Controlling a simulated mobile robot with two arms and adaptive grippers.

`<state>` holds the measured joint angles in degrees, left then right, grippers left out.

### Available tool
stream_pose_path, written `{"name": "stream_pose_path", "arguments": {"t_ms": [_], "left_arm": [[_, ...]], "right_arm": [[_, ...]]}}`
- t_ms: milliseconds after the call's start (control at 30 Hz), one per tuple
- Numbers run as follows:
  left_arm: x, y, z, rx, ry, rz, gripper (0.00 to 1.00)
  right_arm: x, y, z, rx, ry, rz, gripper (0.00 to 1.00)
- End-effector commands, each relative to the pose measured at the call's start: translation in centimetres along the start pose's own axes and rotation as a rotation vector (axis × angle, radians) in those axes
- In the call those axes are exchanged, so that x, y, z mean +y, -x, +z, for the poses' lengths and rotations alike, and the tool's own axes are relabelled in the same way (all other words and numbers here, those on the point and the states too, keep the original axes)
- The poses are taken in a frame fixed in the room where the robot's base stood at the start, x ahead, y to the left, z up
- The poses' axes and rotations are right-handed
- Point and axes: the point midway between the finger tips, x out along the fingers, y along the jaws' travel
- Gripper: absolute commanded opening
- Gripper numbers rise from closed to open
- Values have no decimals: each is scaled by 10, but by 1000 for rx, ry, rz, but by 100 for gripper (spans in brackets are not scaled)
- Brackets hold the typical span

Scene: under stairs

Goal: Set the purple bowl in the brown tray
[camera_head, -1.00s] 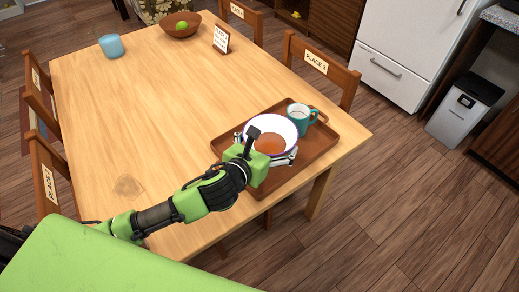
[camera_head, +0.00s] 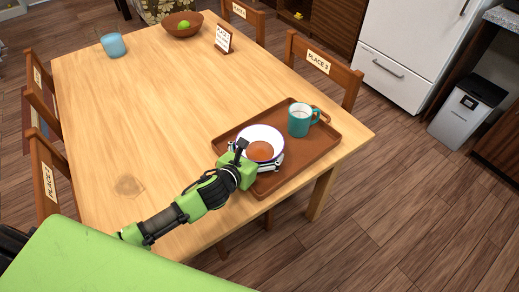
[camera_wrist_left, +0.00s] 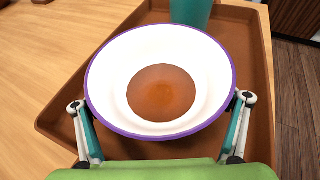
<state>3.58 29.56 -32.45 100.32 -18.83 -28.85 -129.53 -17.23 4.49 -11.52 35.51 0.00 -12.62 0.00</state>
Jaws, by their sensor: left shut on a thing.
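The purple bowl (camera_head: 264,136) has a white inside, a purple rim and a brown-orange round patch in its bottom. It is over the left part of the brown tray (camera_head: 318,143) at the table's near right corner. My left gripper (camera_head: 256,160) is shut on the bowl, with a finger at each side of it. The wrist view shows the bowl (camera_wrist_left: 205,75) level between the fingers, with the tray (camera_wrist_left: 255,60) under and around it. Whether its base touches the tray is hidden. My right gripper is not in view.
A teal mug (camera_head: 299,121) stands in the tray behind and right of the bowl. A blue cup (camera_head: 112,45), a brown bowl (camera_head: 180,27) with a green fruit and a small sign (camera_head: 223,38) stand at the far end. Chairs line the table (camera_head: 150,110); its middle is clear.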

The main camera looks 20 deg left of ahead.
Motion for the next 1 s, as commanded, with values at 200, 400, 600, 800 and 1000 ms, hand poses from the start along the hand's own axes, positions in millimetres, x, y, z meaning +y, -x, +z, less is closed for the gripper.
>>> {"name": "stream_pose_path", "arguments": {"t_ms": [200, 400, 600, 800, 1000], "left_arm": [[0, -2, -2, -3, -1, -1, 51], [0, -3, -8, 3, -1, 1, 100], [1, -2, -9, 6, -1, 2, 100], [1, 6, -3, 7, -1, 2, 100], [0, 41, -2, 4, -3, -1, 100]], "right_arm": [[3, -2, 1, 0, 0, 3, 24], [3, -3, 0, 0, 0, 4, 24], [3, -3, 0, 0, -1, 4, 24], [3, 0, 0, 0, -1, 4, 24], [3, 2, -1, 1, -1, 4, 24]]}}
